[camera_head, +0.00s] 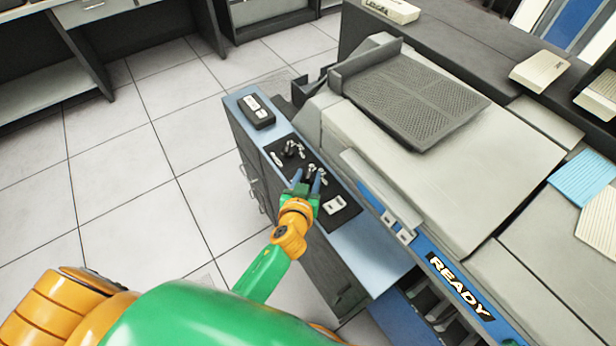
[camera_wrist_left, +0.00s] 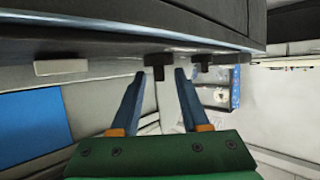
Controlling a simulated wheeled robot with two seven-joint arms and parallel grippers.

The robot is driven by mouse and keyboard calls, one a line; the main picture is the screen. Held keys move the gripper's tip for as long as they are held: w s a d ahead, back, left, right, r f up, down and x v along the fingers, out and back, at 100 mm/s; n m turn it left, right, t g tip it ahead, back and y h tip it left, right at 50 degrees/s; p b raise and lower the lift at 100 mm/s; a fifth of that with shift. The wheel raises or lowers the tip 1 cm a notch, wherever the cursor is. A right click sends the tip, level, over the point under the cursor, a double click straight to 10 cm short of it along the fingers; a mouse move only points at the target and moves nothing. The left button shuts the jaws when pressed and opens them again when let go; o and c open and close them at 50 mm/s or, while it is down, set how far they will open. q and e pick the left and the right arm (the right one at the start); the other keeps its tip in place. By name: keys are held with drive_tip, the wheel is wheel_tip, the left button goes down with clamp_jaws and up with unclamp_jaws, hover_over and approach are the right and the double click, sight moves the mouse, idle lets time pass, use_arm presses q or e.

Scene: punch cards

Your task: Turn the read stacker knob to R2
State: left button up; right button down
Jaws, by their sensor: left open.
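A dark control panel (camera_head: 310,178) is set in the blue top of the card machine in the head view. Two groups of silver knobs stand on it, one farther back (camera_head: 292,149) and one nearer (camera_head: 315,171). I cannot read which is the read stacker knob. My left gripper (camera_head: 306,182) is open at the nearer group. In the left wrist view, its blue fingers (camera_wrist_left: 160,74) point at the panel, with a dark knob (camera_wrist_left: 157,66) between or just beyond the tips. A second knob (camera_wrist_left: 203,62) is right of them. Contact and knob settings cannot be told. My right gripper is out of view.
A black switch box (camera_head: 256,111) sits at the panel's far end, and a pale switch block (camera_head: 334,204) sits near the gripper. The machine's tall grey body (camera_head: 420,150) rises to the right. Tiled floor (camera_head: 130,150) lies open to the left.

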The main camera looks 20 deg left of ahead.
use_arm(q)
clamp_jaws()
drive_tip(key=shift+r, duration=0.1)
